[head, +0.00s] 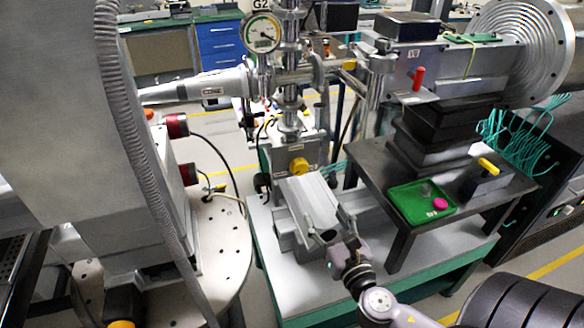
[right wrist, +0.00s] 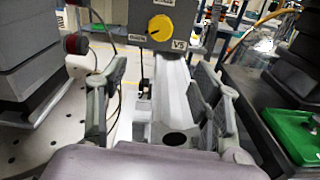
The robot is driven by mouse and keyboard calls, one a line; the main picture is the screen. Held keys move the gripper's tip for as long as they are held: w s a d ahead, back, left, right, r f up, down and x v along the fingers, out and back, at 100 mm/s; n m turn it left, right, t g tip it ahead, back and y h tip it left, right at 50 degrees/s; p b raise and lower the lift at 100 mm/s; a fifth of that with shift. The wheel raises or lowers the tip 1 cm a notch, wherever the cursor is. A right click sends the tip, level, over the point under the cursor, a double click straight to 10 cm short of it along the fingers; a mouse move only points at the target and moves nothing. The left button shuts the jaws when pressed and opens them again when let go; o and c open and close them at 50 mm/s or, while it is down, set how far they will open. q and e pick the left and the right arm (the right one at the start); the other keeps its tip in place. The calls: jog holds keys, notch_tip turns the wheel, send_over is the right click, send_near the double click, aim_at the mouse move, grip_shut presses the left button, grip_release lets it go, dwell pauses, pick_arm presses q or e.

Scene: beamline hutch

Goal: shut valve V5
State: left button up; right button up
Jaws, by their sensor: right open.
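A round yellow knob (head: 298,165) sits on the front of a grey valve box below the vertical pipe in the head view. My right gripper (head: 329,222) is in front of and below the knob, over the sloping metal channel (head: 309,199). Its fingers are spread and empty in the right wrist view (right wrist: 158,85), apart from the knob. My left gripper is not in view.
A red handle (head: 418,78) and a yellow handle (head: 488,166) stand to the right. A green tray (head: 408,213) lies on a dark raised table (head: 372,190). A pressure gauge (head: 262,33) is above the knob. Large grey equipment fills the left.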

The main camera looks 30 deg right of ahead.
jog(key=p, duration=0.2)
send_near(301, 169)
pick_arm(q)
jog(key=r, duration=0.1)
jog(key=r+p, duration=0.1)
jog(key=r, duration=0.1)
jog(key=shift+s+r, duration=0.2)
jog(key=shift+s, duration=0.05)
pick_arm(e)
jog(key=x, duration=0.9)
jog(key=shift+w, duration=0.35)
jog(key=c, duration=1.1)
jog(key=shift+c, duration=0.2)
